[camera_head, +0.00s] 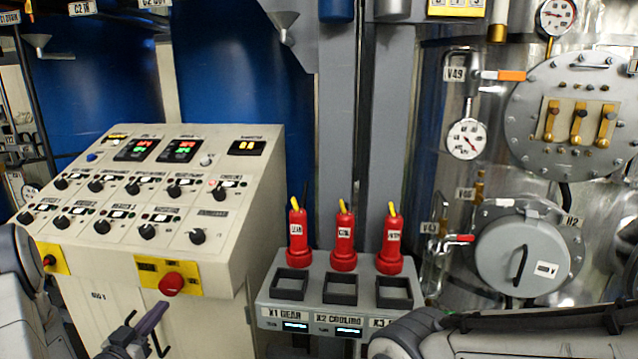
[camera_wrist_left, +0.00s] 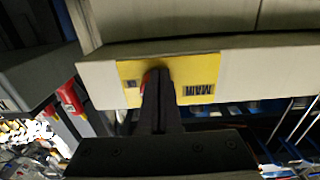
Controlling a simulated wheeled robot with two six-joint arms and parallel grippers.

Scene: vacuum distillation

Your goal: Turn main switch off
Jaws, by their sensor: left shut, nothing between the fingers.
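The main switch is a red knob (camera_head: 172,284) on a yellow plate (camera_head: 206,279) on the front edge of the grey control console. In the left wrist view the yellow plate (camera_wrist_left: 197,74) shows a label reading MAIN, and only a sliver of the red knob (camera_wrist_left: 145,82) shows, the rest hidden behind my fingers. My left gripper (camera_head: 162,307) is shut and empty, just below the knob in the head view. It also shows in the left wrist view (camera_wrist_left: 158,75), its fingertips in front of the plate. I cannot tell whether they touch the knob. My right gripper is not in view.
The console top (camera_head: 245,185) carries several black knobs and lit displays. Another yellow plate (camera_head: 55,260) with a switch sits at its left front. A steel vessel (camera_head: 520,260) stands farther right.

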